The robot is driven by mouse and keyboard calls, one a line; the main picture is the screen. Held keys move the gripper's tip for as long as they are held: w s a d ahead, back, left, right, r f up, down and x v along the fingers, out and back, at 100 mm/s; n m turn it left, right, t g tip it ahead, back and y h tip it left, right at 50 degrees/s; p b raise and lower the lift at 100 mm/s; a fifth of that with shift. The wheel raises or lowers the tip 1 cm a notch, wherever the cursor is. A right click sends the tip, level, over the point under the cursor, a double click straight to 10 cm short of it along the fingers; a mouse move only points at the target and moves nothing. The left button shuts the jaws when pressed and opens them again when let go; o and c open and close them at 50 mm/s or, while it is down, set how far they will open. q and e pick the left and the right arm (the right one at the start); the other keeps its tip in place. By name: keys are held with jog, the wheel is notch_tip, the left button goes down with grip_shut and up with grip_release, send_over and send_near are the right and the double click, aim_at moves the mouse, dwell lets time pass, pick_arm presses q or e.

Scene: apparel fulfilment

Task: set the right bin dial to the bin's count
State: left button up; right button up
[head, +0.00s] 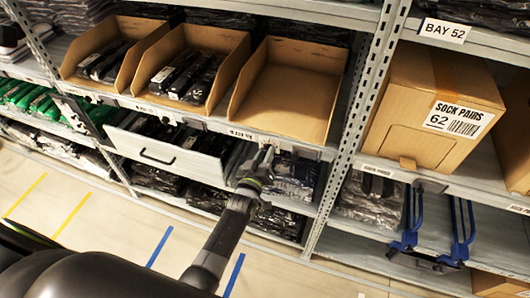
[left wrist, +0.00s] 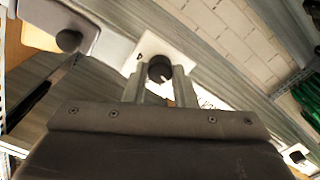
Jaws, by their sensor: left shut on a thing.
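Three open cardboard bins stand on the shelf. The right bin (head: 322,90) looks empty in the head view. My left gripper (head: 265,154) reaches up to the shelf edge just below the right bin and covers the dial there. In the left wrist view, the dial is a dark round knob (left wrist: 160,68) on a white plate (left wrist: 146,48). It sits between the fingertips of my left gripper (left wrist: 158,82), which is shut on it. The dial's setting is not readable. My right gripper is not in view.
The middle bin (head: 237,52) and left bin (head: 148,30) hold dark packs. A white drawer (head: 150,150) sticks out below them. A slotted post (head: 362,105) and a "SOCK PAIRS 62" box (head: 410,110) stand right. Another dark knob (left wrist: 68,40) shows in the wrist view.

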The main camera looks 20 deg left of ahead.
pick_arm(q)
jog(key=shift+n, duration=0.6)
jog(key=o, duration=1)
jog(key=s+p, duration=0.2)
jog(key=s, duration=1.5)
jog(key=shift+s+a+p, duration=0.2)
jog(key=shift+a+p, duration=0.1)
jog(key=shift+p, duration=0.1)
jog(key=shift+f, duration=0.1)
